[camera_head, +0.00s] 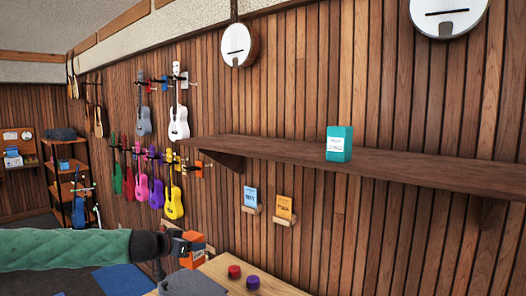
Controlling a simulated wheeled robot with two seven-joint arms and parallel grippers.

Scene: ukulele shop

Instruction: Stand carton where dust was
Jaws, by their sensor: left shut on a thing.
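My left gripper (182,243) comes in from the left on a green-sleeved arm, low in the head view. It is shut on an orange carton (195,257), which shows just beyond the fingers, near the table's left end. The fingers hide part of the carton. A long dark wooden shelf (420,168) runs along the slatted wall. A teal carton with a white label (340,143) stands upright on it. I see no dust on the shelf at this distance. My right gripper is not in view.
A light wooden table (215,268) holds a grey cloth-like thing (190,286), a red round item (234,271) and a purple one (253,282). Two small booklets (284,207) sit on wall holders below the shelf. Several ukuleles hang at left. The shelf is bare on both sides of the teal carton.

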